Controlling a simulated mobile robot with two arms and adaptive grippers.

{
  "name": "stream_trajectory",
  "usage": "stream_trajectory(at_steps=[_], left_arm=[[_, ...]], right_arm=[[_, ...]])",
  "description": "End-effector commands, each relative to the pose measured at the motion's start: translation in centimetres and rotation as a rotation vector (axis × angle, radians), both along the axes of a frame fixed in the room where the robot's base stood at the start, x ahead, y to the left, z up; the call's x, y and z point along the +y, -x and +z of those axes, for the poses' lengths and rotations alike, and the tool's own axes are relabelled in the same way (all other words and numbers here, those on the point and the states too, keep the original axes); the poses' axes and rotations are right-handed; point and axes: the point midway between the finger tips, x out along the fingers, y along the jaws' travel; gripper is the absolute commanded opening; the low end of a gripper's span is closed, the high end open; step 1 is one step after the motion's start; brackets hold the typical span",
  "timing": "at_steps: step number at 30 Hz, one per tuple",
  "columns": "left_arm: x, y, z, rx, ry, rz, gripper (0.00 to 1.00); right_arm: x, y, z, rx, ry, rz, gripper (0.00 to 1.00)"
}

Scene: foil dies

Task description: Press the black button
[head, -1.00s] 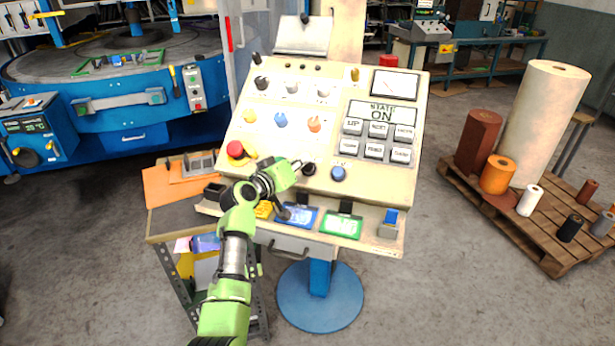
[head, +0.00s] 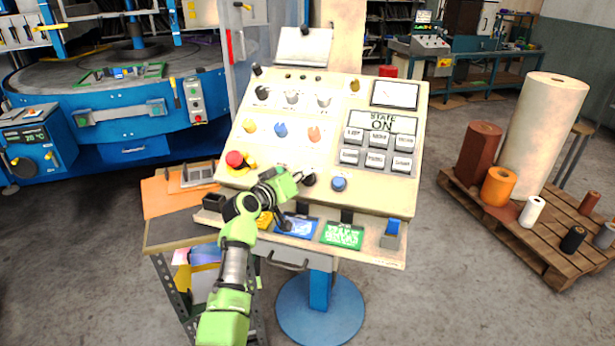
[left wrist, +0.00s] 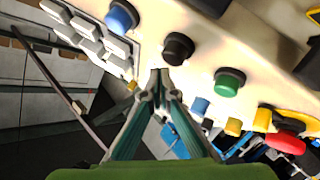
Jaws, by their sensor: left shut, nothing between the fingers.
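The black button (head: 309,179) is a round knob on the lower part of the sloped cream control panel (head: 230,178), just left of a blue button (head: 339,184). My left gripper (head: 298,177) is close to the black button's left side in the head view, shut and empty. In the left wrist view the black button (left wrist: 178,48) stands just beyond the closed fingertips (left wrist: 160,76). I cannot tell whether they touch it. A blue button (left wrist: 122,16) and a green button (left wrist: 228,82) flank it there. My right gripper is not in view.
A red mushroom button (head: 235,159) sits at the panel's left, and a grey keypad (head: 378,150) at the right under a display reading "ON". Coloured cards (head: 342,235) lie on the lower ledge. A pallet with rolls (head: 515,225) stands at right.

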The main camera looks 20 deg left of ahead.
Motion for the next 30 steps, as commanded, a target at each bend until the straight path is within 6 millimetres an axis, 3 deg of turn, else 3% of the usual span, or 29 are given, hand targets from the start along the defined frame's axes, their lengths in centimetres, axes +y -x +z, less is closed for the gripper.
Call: stream_trajectory(at_steps=[20,30], left_arm=[[-0.01,0.00,-0.04,0.000,0.000,0.000,0.00],[-0.04,-0.49,-0.75,-0.001,-0.001,-0.001,0.00]], right_arm=[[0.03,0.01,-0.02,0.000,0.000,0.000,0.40],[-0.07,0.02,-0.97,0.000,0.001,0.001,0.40]])
